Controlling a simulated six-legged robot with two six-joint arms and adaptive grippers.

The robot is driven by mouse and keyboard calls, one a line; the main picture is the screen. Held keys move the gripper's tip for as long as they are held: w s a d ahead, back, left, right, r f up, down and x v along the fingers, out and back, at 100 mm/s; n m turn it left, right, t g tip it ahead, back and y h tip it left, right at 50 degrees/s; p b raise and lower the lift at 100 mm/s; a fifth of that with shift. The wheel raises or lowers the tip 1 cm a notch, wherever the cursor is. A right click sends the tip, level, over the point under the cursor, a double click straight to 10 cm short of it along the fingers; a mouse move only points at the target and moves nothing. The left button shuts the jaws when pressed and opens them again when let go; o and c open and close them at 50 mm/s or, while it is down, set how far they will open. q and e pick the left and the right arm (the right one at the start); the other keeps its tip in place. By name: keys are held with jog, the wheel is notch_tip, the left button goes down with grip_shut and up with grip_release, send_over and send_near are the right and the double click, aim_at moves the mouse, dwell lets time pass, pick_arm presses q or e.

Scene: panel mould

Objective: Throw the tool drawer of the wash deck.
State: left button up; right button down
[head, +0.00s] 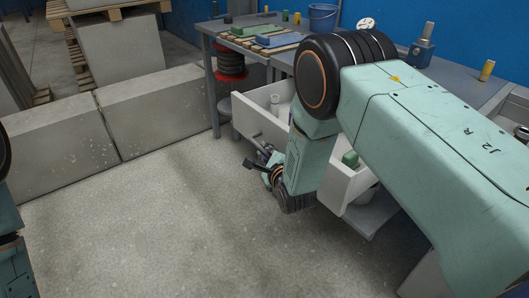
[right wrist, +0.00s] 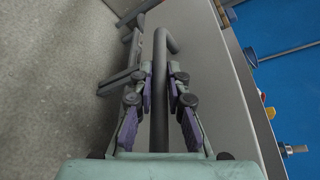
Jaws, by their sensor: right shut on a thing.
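The tool drawer (head: 352,192) is a pale, open-topped box pulled out from under the grey wash deck (head: 451,78). Its grey bar handle (head: 257,138) is on the front. My right gripper (head: 268,167) is low at the drawer front, partly hidden by my own arm. In the right wrist view the handle bar (right wrist: 160,95) runs between the fingers of my right gripper (right wrist: 163,78), which is shut on it. The drawer front (right wrist: 225,95) is beside the bar there. My left gripper is not in view.
The drawer holds a white cylinder (head: 275,103) and a green block (head: 350,159). A blue bucket (head: 322,17) and trays stand on the deck. Concrete blocks (head: 158,105) line the left and back. The floor (head: 150,230) before the drawer is clear.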

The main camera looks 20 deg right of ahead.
jog(key=c, duration=1.3)
grip_release()
jog(key=shift+c, duration=0.2)
jog(key=shift+s, duration=0.15)
jog(key=v, duration=1.1)
jog(key=shift+s, duration=0.35)
jog(key=shift+r, duration=0.1)
